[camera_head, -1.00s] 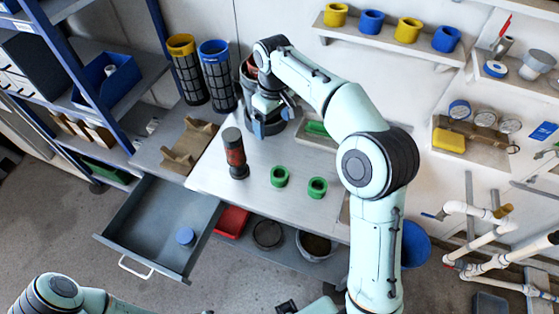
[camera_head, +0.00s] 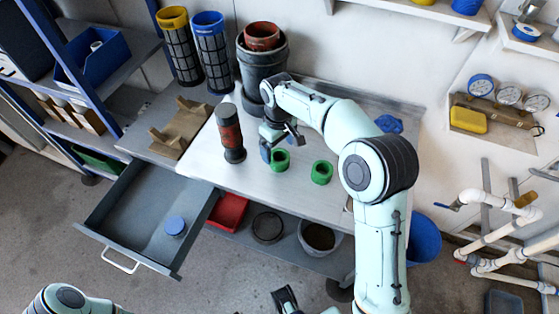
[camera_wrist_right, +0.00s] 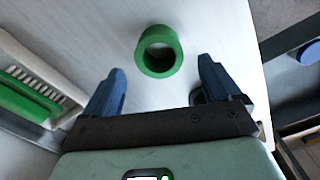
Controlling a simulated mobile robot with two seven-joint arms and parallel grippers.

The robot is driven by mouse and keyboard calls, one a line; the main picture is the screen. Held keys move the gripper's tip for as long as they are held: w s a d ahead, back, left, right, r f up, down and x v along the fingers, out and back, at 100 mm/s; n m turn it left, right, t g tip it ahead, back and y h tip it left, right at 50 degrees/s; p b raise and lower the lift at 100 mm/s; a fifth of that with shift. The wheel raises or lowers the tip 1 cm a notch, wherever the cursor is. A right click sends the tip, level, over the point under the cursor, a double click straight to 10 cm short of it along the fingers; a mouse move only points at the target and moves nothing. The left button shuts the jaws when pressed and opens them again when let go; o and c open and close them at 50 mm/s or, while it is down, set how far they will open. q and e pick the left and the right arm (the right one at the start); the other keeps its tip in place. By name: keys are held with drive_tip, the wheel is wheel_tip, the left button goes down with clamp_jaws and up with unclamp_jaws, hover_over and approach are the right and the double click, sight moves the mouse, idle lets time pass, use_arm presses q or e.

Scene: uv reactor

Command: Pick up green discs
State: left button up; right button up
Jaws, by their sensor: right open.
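Two green ring-shaped discs lie on the pale workbench (camera_head: 225,177). The left disc (camera_head: 280,163) is close to my right gripper (camera_head: 276,147), and the right disc (camera_head: 321,172) sits a little apart from it. In the right wrist view a green disc (camera_wrist_right: 172,59) lies on the white surface, just beyond the tips of my right gripper (camera_wrist_right: 160,75) and between their lines. The blue fingers are spread and empty. My left gripper (camera_head: 287,298) shows only partly at the bottom edge of the head view, and its opening is unclear.
A dark cylinder with a red-brown band (camera_head: 230,136) stands left of the right gripper. A large grey pot (camera_head: 262,72) stands behind. In the wrist view a green-and-white brush-like item (camera_wrist_right: 35,92) lies at left.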

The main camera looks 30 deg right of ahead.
sight(280, 157)
drive_tip(key=f, duration=0.5)
drive_tip(key=shift+s+b, duration=0.2)
drive_tip(key=shift+b, duration=0.2)
drive_tip(key=shift+c, duration=0.4)
drive_tip(key=c, duration=1)
